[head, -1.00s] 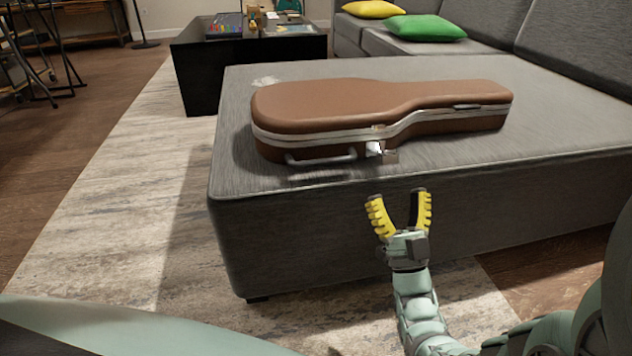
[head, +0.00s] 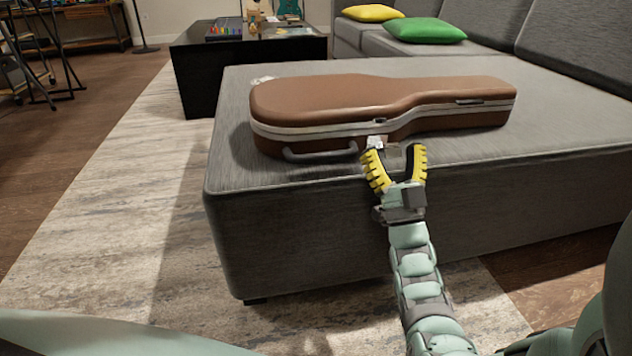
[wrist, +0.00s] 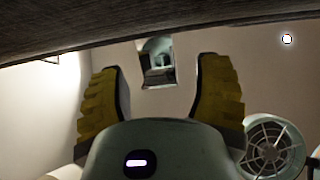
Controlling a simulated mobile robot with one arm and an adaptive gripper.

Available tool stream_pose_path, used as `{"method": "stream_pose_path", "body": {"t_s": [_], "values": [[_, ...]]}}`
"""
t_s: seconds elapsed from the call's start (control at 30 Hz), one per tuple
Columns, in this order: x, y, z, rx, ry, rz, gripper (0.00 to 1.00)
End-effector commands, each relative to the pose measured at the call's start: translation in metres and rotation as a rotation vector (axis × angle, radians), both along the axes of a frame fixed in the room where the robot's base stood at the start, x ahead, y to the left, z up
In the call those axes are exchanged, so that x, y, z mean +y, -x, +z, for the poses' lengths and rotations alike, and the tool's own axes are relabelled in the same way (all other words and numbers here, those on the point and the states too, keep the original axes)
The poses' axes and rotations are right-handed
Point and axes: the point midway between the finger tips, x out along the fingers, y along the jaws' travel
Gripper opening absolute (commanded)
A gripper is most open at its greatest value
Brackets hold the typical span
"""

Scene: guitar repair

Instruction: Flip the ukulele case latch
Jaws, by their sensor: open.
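The brown ukulele case (head: 330,98) lies closed on the grey couch seat, its grey handle (head: 318,155) facing me. The silver latch (head: 376,141) is on its front edge, right of the handle; its lower part is hidden behind my left finger. My gripper (head: 394,150) is open and empty, with its yellow fingertips just in front of the case by the latch. I cannot tell whether they touch. In the wrist view my gripper (wrist: 160,80) is open, and a shiny rectangular shape shows between the fingers; I cannot be sure what it is.
The grey couch seat (head: 300,215) has its front edge under my gripper. Its surface is clear to the right of the case. A black table (head: 250,55) stands behind at left. Green (head: 425,28) and yellow (head: 372,13) cushions lie farther back.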

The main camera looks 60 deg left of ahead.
Motion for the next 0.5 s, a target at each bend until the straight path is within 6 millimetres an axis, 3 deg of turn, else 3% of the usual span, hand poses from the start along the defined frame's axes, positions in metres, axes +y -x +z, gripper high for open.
{"method": "stream_pose_path", "body": {"t_s": [0.13,0.17,0.5], "values": [[0.0006,0.0008,-0.0002,0.001,0.001,0.002,0.64],[0.0006,0.0008,-0.0002,0.001,0.001,0.002,0.69],[0.0001,0.0004,-0.0004,0.001,0.001,0.001,0.34]]}}
